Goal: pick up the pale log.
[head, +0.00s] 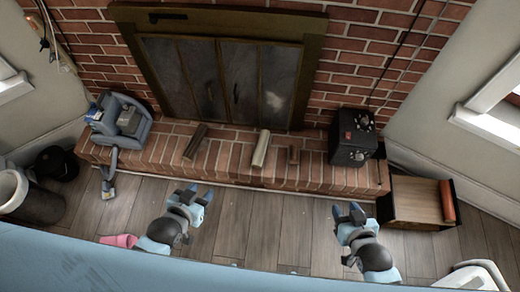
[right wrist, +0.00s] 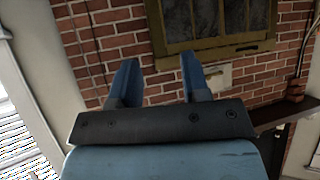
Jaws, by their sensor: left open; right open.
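The pale log (head: 261,148) lies on the brick hearth in front of the fireplace doors, its long side running away from me. My left gripper (head: 200,190) is open and empty, in front of the hearth and left of the pale log. My right gripper (head: 346,212) is open and empty, in front of the hearth and right of the log. In the right wrist view its two blue fingers (right wrist: 158,80) are spread, with nothing between them but brick behind. A small pale patch (right wrist: 218,77) shows beside the right finger; I cannot tell what it is.
A black box (head: 354,137) and a grey-blue carrier (head: 119,122) stand at the hearth's ends. A wooden crate (head: 417,201) is on the floor at right.

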